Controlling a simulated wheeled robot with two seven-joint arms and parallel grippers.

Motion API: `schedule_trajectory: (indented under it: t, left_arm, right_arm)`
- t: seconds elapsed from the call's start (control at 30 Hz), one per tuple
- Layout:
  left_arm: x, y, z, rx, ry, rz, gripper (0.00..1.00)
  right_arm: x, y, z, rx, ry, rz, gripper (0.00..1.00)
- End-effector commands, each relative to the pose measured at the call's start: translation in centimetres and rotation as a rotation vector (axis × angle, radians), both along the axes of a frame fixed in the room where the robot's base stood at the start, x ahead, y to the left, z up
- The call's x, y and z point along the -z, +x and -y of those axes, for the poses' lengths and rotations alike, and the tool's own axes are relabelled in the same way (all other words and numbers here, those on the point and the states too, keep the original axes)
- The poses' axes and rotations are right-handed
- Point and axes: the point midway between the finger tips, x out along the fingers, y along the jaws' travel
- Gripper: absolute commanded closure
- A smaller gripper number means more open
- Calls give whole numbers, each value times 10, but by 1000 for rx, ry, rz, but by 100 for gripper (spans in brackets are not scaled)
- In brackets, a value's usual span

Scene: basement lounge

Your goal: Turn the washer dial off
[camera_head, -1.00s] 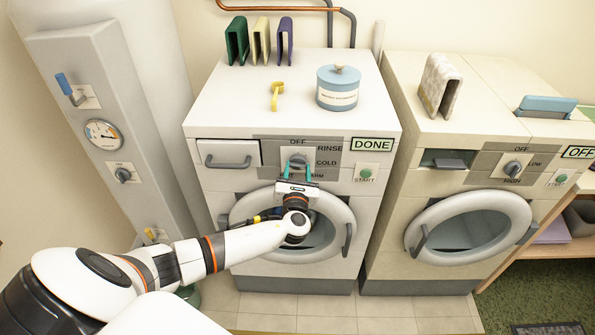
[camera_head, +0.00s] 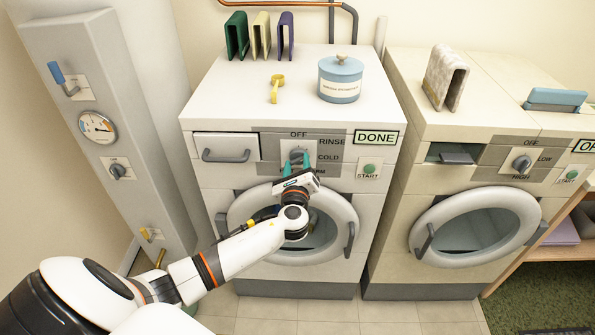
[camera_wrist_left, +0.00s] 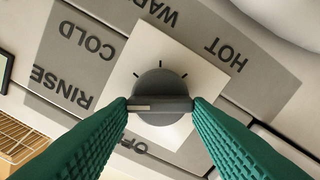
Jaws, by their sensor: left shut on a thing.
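The washer (camera_head: 200,175) is the left white machine, with a DONE sign (camera_head: 376,138). Its grey round dial (camera_head: 296,155) sits on a grey panel marked OFF at the top, RINSE and COLD on the right. My left gripper (camera_head: 296,163) reaches it from below, tilted, its two teal fingers shut on the dial. In the left wrist view, the fingertips (camera_wrist_left: 160,104) press both ends of the bar on the dial (camera_wrist_left: 160,82). The bar's pale mark is at its left end, on the RINSE side; OFF is partly hidden behind the fingers. My right gripper is not in view.
A second machine (camera_head: 400,200) with its own dial (camera_head: 522,163) stands close on the right. A blue canister (camera_head: 340,82) and a yellow object (camera_head: 276,88) are on the washer's top. A START button (camera_head: 369,169) is right of the dial.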

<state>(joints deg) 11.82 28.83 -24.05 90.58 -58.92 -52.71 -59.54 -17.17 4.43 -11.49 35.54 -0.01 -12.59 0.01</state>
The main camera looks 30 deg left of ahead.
Motion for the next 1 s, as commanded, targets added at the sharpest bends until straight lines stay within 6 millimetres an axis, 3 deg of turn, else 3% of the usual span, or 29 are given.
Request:
schedule_trajectory:
  t: [0.5, 1.0]
  left_arm:
    - [5, -1, -2, -2, -422, 260, 78]
    - [6, -1, -2, -2, -769, 473, 78]
  right_arm:
    - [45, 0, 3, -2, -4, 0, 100]
    - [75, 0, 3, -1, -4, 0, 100]
